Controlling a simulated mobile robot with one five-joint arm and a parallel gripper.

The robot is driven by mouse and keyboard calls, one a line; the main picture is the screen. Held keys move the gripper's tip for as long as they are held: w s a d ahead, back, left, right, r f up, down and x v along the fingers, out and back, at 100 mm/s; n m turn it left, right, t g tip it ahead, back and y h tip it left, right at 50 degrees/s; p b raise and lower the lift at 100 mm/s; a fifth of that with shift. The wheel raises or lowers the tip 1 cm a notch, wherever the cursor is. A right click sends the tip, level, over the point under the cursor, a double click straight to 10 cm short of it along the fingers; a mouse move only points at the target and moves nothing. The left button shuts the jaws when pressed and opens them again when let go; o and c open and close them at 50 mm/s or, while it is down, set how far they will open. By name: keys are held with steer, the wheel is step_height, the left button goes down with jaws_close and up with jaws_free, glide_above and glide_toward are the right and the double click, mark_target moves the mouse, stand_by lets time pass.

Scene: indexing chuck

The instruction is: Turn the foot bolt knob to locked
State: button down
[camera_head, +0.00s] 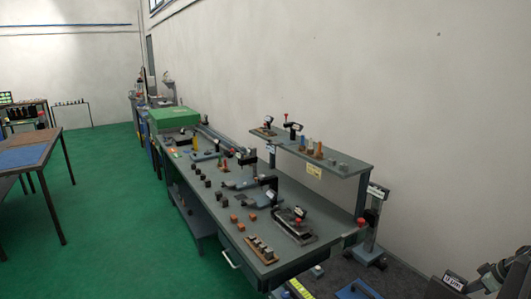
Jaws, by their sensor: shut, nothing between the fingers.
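I cannot make out for certain which part is the foot bolt knob, or whether it is locked; labels are too small to read. A grey upright stand (370,238) with a small red knob (361,222) is at the right end of the bench. A dark machine part (503,272) with a pale label is cut off at the lower right edge. My gripper is not seen in the head view.
A long grey workbench (205,212) carries several small blocks and fixtures, with a raised shelf (345,167) along the wall. A blue-topped table (25,157) stands at the left. Green floor (110,230) between them is clear. A blue item (357,290) lies at the bottom.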

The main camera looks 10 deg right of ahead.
step_height(320, 180, down, 7)
steer(key=b, duration=0.6)
steer(key=shift+d+r, duration=0.1)
steer(key=shift+r, duration=0.15)
steer(key=shift+w, duration=0.2)
steer(key=shift+a, duration=0.3)
stand_by(0.3)
steer(key=shift+s, duration=0.1)
steer(key=shift+s+d, duration=0.15)
steer(key=shift+s, duration=0.15)
